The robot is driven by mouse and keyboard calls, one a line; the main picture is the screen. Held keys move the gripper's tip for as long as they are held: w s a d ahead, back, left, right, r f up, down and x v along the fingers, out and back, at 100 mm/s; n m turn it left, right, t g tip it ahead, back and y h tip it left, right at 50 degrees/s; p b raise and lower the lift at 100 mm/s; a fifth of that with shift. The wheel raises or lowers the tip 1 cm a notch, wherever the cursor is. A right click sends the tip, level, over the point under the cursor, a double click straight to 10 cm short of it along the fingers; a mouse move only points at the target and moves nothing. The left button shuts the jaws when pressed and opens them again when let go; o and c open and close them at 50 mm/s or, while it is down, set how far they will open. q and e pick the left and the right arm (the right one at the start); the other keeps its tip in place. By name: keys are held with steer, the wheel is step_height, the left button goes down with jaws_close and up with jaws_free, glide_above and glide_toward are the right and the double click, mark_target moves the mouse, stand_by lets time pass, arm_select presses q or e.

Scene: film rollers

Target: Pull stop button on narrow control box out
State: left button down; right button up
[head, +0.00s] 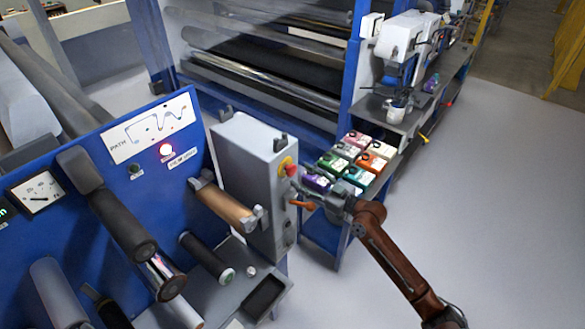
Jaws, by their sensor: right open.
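The narrow control box (258,165) is a tall grey box standing at the end of the blue panel. Its red stop button (289,167) sits on a yellow base on the upper part of the box's right-hand face. My right gripper (306,196) is open, just right of the box and slightly below the red button. Its fingers look close to the button, but I cannot tell whether they touch it. I cannot tell how far the button stands out. My left gripper is not in view.
Several coloured containers (357,158) stand on a shelf behind my gripper. A dark tray (263,296) lies below the box. The grey floor at the right is clear.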

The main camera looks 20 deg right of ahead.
mark_target(294, 172)
steer(key=p+x, duration=0.1)
steer(key=x, duration=0.3)
steer(key=shift+w+a+r, duration=0.1)
steer(key=shift+a, duration=0.2)
steer(key=shift+w+a, duration=0.15)
steer(key=shift+w, duration=0.2)
steer(key=shift+c, duration=0.7)
steer(key=c, duration=0.8)
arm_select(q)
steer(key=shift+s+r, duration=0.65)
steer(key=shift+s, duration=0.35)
arm_select(e)
jaws_close()
